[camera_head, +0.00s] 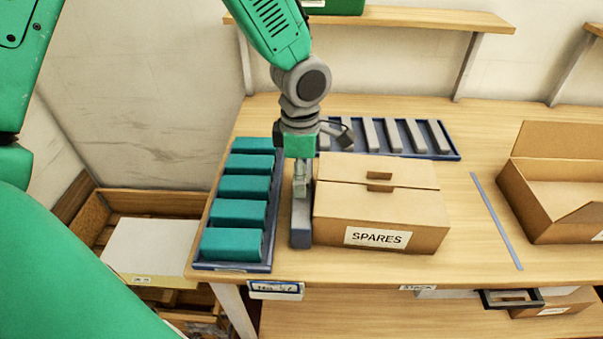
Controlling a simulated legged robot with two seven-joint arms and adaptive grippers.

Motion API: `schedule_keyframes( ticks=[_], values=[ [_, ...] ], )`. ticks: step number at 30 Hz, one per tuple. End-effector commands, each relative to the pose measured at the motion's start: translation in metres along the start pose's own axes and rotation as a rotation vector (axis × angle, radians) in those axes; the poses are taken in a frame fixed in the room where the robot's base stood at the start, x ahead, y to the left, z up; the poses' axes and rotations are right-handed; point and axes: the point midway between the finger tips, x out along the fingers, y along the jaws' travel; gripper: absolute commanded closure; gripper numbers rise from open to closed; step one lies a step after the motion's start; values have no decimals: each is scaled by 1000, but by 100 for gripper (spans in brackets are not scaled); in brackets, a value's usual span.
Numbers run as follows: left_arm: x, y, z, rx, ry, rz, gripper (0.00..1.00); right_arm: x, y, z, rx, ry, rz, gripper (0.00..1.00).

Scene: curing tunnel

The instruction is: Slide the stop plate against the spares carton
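The spares carton (375,215) is a closed brown cardboard box with a SPARES label, standing mid-table. A narrow grey block, which looks like the stop plate (301,232), stands along the carton's left side. It is very close to the carton; I cannot tell whether they touch. My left gripper (301,188) comes down from above onto the far part of the grey block, at the carton's left edge. Its fingers look close together, but whether they are clamped on the block or only resting against it is not clear. My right gripper is not in view.
A blue tray (232,267) of teal blocks lies left of the grey block, with a narrow gap. Another blue tray (452,156) with grey bars lies behind the carton. A blue strip (497,222) and an open box (543,207) are to the right. Bare table lies between carton and strip.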

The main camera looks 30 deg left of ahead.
Motion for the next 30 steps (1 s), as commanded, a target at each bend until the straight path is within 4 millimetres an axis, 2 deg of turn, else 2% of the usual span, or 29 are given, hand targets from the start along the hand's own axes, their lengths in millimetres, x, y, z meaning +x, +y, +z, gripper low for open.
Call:
schedule_keyframes(
  ticks=[1, 4, 5, 15, 25, 26, 27, 30],
  values=[
    [0, 0, 0, 0, 0, 0, 61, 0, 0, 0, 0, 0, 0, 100],
    [0, 0, 0, 0, 0, 0, 96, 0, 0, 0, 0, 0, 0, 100],
    [0, 0, 0, 0, 0, 1, 100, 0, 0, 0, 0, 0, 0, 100],
    [-2, 2, -4, 1, 2, 3, 100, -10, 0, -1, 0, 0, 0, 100],
    [-2, 2, -6, 0, 0, 5, 100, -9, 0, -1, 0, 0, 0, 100],
    [-2, 2, -6, 0, 0, 5, 56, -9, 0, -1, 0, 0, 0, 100],
    [-2, 2, -6, 0, 0, 5, 47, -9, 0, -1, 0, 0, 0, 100],
    [-1, 2, -5, 0, 0, 4, 47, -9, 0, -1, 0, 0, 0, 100]
  ],
)
